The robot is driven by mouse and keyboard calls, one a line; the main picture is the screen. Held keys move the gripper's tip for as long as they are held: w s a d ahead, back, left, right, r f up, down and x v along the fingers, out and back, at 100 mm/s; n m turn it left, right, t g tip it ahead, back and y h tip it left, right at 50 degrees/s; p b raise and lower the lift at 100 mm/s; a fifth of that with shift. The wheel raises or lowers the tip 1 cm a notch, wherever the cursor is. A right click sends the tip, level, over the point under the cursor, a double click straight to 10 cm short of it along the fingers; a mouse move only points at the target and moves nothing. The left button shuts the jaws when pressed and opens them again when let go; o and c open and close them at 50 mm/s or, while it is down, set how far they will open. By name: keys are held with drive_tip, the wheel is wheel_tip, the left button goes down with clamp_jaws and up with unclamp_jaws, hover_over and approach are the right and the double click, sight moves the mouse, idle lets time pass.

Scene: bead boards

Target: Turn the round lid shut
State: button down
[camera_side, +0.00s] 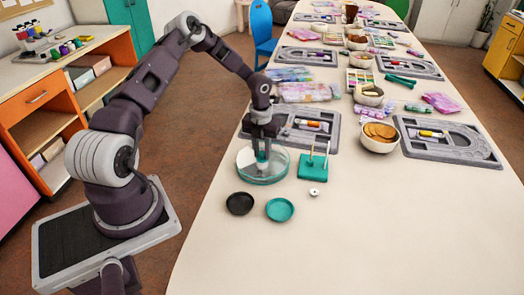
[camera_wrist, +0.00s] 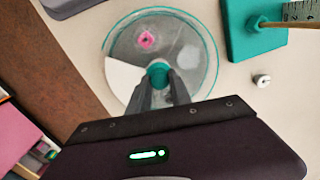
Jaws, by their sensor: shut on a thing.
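The round lid (camera_side: 276,164) is clear with a teal rim, on a shallow round dish on the cream table; it also shows in the wrist view (camera_wrist: 195,50). A pale wedge (camera_wrist: 125,78) shows at its left side in the wrist view; I cannot tell if it is a gap or part of the dish. A pink ring-shaped bead (camera_wrist: 146,39) shows through the lid. My gripper (camera_side: 263,155) points straight down at the lid's centre. In the wrist view its fingers (camera_wrist: 160,80) are shut on the teal knob (camera_wrist: 157,70), partly hiding it.
A teal stand (camera_side: 316,171) with upright pegs is close to the dish's right. A small white bead (camera_side: 314,192) lies in front of it. A black saucer (camera_side: 240,203) and teal saucer (camera_side: 280,209) lie nearer. A grey board (camera_side: 325,139) is behind. The front right table is clear.

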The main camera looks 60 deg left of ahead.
sight(262, 153)
drive_tip(key=c, duration=1.2)
unclamp_jaws()
drive_tip(key=shift+o, duration=0.2)
wheel_tip(262, 153, up, 7)
drive_tip(key=shift+r, duration=0.1)
